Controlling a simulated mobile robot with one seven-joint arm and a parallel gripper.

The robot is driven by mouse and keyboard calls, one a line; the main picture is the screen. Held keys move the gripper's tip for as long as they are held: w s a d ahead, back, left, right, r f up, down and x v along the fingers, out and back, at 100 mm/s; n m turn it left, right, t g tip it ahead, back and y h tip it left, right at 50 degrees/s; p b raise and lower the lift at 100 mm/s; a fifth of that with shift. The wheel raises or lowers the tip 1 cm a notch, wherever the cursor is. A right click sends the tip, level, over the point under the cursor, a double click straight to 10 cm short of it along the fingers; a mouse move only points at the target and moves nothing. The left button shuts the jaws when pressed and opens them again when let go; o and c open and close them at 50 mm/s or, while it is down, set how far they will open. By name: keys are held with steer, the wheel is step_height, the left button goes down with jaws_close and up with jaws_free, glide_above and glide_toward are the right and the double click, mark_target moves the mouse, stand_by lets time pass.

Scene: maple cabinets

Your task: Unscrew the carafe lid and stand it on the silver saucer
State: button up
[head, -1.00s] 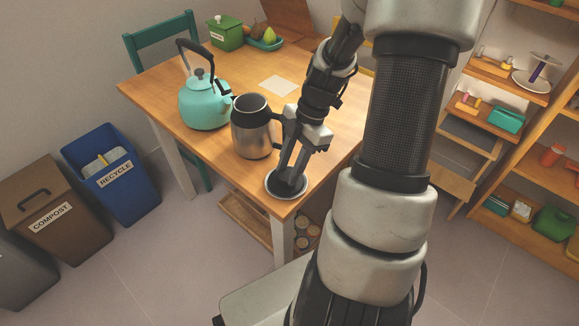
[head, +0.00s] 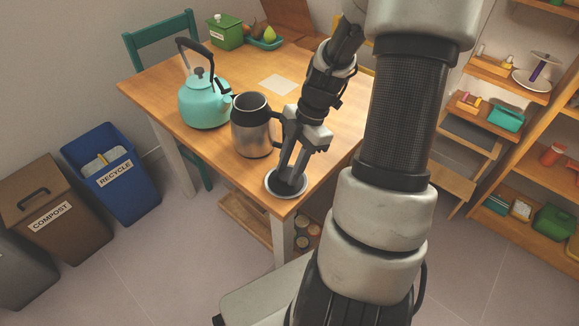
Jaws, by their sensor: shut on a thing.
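The steel carafe (head: 254,132) stands upright on the wooden table, its black handle towards my arm. Its top shows a dark opening with no lid on it. The silver saucer (head: 271,190) lies at the table's near corner. My gripper (head: 289,184) points down over the saucer, right of and nearer than the carafe. It is shut on the dark carafe lid (head: 287,188), which sits within the saucer's rim. The fingers partly hide the lid, and I cannot tell whether it rests fully on the saucer.
A turquoise kettle (head: 204,105) stands left of the carafe. A pale paper sheet (head: 278,85), a green box (head: 225,32) and a teal tray (head: 266,43) with a pear are farther back. The saucer is close to the table's edge. Shelves stand at the right.

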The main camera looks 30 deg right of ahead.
steer(key=shift+f, duration=0.1)
steer(key=o, duration=1.3)
steer(key=shift+c, duration=0.2)
steer(key=p+v, duration=0.4)
steer(key=v, duration=1.3)
steer(key=shift+r, duration=0.2)
